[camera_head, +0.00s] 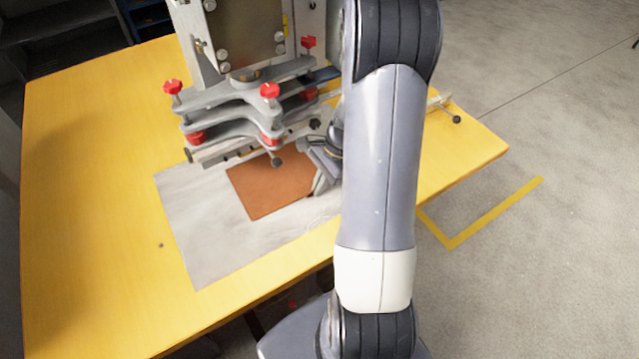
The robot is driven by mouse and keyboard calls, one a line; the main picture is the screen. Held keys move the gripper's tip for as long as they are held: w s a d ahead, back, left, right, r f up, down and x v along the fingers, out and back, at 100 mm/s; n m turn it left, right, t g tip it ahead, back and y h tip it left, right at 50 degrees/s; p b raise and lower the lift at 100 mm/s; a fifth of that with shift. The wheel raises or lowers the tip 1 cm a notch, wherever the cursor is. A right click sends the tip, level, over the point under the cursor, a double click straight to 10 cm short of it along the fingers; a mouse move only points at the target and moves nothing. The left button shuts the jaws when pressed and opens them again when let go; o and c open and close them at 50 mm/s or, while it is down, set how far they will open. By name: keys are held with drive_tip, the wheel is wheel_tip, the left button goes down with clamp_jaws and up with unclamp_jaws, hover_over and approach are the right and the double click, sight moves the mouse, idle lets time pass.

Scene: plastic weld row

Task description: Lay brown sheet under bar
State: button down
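The brown sheet (270,188) lies over a pale grey sheet or mat (200,235) on the yellow table. Its far edge is close to the metal bar (235,150) at the bottom of the press; I cannot tell whether any of it is under the bar. My gripper (321,184) is at the right edge of the brown sheet, low over the mat. My own arm hides part of the gripper, so its grip on the sheet is unclear.
The press (245,85), with grey clamp plates and red knobs, stands at the back of the yellow table (90,200). A thin rod with a dark ball end (455,118) sticks out at the right. The table's left side is clear.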

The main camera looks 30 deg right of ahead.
drive_tip(key=shift+f, duration=0.1)
drive_tip(key=c, duration=1.6)
unclamp_jaws()
drive_tip(key=shift+o, duration=0.2)
drive_tip(key=shift+r+p, duration=1.45)
drive_tip(key=shift+r, duration=0.2)
drive_tip(key=shift+s+d+r+p, duration=0.1)
drive_tip(key=shift+s+r, duration=0.1)
drive_tip(key=shift+s, duration=1.15)
drive_tip(key=shift+s+r+p, duration=0.1)
drive_tip(key=shift+s+r, duration=0.05)
drive_tip(key=shift+s, duration=1.15)
drive_tip(key=shift+s+d+r+p, duration=0.1)
drive_tip(key=shift+s+r, duration=0.1)
drive_tip(key=shift+s, duration=1.15)
drive_tip(key=shift+w, duration=0.1)
